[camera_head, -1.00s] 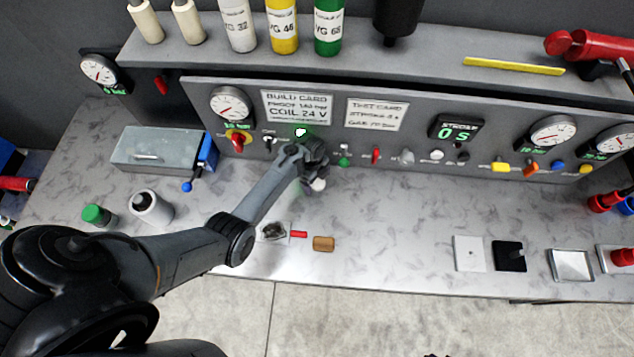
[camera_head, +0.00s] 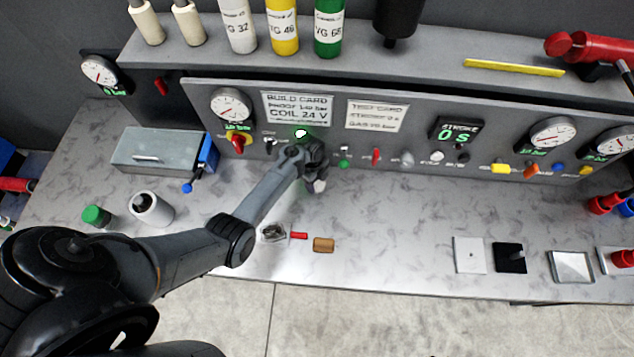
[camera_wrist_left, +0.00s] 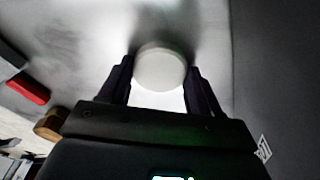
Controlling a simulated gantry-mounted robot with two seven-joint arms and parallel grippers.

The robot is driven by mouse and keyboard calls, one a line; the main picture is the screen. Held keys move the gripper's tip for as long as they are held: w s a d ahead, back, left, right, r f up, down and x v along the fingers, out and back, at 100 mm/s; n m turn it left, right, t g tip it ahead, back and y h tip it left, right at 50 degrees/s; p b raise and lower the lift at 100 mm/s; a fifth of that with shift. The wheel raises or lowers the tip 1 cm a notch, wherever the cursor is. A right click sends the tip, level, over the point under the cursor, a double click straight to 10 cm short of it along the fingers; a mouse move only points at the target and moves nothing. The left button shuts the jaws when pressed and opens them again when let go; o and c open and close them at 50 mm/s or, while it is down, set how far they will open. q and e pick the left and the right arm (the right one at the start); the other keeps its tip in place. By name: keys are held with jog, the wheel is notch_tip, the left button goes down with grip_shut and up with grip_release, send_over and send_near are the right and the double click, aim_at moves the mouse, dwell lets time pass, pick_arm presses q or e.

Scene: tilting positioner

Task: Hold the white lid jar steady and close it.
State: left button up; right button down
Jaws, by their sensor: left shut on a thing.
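My left gripper (camera_head: 316,183) is low over the bench, close to the front of the grey control panel. In the left wrist view a round white lid (camera_wrist_left: 160,68) sits between its two fingers, and the gripper is shut on it. In the head view only a small white part (camera_head: 320,186) shows below the fingers. Whether a jar body is under the lid is hidden. My right gripper is not in view.
A white cylinder with a dark top (camera_head: 151,208) and a green-capped item (camera_head: 97,215) stand at the left. A glass-topped case (camera_head: 155,150) is behind them. A brown block (camera_head: 323,244) and a red piece (camera_head: 299,235) lie near the front edge. The middle right of the bench is clear.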

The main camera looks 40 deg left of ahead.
aim_at(318, 183)
pick_arm(q)
jog(key=shift+r, duration=0.15)
jog(key=shift+r, duration=0.55)
notch_tip(318, 183, up, 3)
jog(key=shift+f, duration=0.15)
jog(key=s+d+r+p, duration=0.1)
jog(key=s+d+r, duration=0.6)
jog(key=d, duration=0.1)
jog(key=shift+s+d, duration=0.4)
